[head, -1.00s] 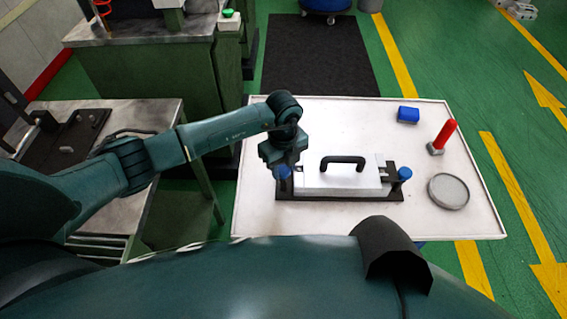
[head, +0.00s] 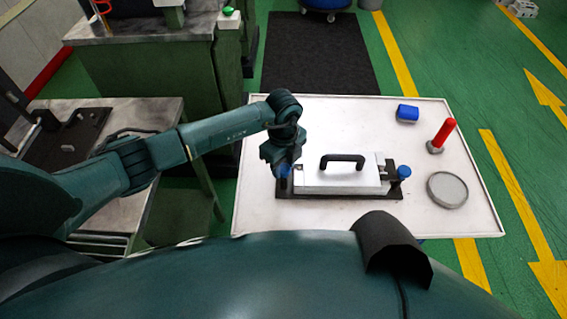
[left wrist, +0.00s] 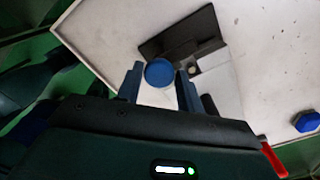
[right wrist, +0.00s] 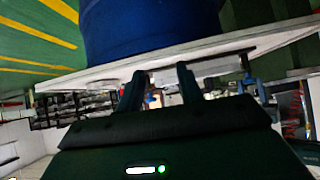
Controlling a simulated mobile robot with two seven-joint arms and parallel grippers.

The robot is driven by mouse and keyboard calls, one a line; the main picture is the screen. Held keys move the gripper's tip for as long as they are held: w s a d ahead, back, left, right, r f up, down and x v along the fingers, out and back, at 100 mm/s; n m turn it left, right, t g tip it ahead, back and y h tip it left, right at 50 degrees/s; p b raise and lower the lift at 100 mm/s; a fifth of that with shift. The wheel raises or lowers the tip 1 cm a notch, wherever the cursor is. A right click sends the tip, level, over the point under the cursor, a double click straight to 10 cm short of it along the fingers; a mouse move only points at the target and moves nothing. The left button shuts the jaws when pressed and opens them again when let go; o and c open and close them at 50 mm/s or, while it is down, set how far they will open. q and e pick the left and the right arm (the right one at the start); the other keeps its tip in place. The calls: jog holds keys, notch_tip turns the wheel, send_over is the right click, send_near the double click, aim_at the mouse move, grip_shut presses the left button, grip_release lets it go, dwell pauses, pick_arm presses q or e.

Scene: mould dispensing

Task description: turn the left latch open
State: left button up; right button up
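The mould is a pale block (head: 325,183) with a black arched handle, set on a dark base (head: 340,196) on the white table. The left latch's blue knob (head: 283,172) is at the block's left end, partly covered by my left gripper (head: 281,163). In the left wrist view the round blue knob (left wrist: 160,72) sits between the two fingertips. The fingers look open around it, with little gap; contact is unclear. The right latch's blue knob (head: 404,172) stands at the right end. My right gripper (right wrist: 161,80) is open and empty, below the table edge.
On the table's right side are a blue block (head: 408,113), a red-handled tool (head: 443,134) and a round grey dish (head: 447,189). The table between block and far edge is clear. A workbench (head: 150,115) stands at the left.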

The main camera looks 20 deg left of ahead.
aim_at(284, 168)
pick_arm(q)
jog(key=o, duration=0.4)
notch_tip(284, 168, up, 13)
jog(key=shift+r+b, duration=0.1)
jog(key=shift+b, duration=0.8)
